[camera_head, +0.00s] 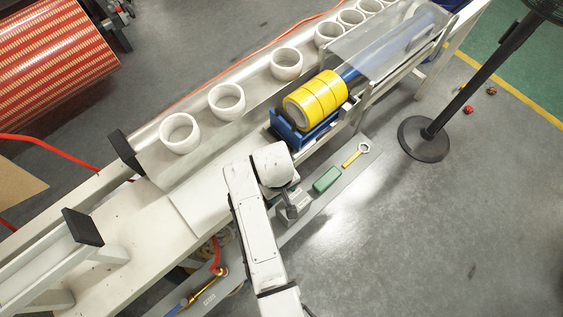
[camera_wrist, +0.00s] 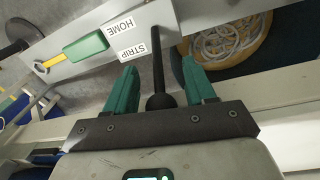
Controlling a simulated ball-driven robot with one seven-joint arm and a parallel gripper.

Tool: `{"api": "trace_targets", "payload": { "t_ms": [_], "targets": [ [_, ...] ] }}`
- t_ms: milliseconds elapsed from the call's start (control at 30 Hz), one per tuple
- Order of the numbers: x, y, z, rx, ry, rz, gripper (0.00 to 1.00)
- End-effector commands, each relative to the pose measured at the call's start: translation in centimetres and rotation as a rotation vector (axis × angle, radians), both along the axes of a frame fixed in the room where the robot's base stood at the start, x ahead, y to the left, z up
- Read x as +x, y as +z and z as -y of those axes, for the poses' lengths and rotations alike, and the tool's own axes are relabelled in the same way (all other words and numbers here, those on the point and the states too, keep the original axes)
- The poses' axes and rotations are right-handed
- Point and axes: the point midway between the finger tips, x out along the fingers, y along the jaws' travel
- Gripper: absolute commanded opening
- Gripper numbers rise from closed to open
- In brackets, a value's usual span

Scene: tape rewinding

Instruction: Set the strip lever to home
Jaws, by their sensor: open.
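In the wrist view the strip lever is a black rod (camera_wrist: 157,62) with a round black knob (camera_wrist: 160,101). It stands beside a grey plate with a white HOME label (camera_wrist: 119,26) and a white STRIP label (camera_wrist: 132,50), both left of the rod. My gripper (camera_wrist: 159,68) is open, with its green fingers on either side of the lever. Gaps show between the lever and both fingers. In the head view my gripper (camera_head: 291,207) is over the grey strip beside the machine. The lever cannot be made out there.
Yellow tape rolls (camera_head: 316,95) and white rings (camera_head: 227,101) sit on the machine. A round bin (camera_wrist: 266,43) holding pale coils is right of the lever.

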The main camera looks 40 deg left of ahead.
Motion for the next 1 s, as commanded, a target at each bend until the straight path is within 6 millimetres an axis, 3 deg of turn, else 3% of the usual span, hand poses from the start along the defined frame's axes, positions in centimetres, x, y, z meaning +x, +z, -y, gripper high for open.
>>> {"api": "trace_targets", "payload": {
  "t_ms": [200,767,1000],
  "targets": [
    [0.02,0.02,-0.01,0.001,0.0,0.0,0.54],
    [-0.01,0.04,-0.02,0.0,0.0,0.0,0.0],
    [-0.02,0.04,-0.04,0.001,0.001,0.0,0.0]
  ]
}}
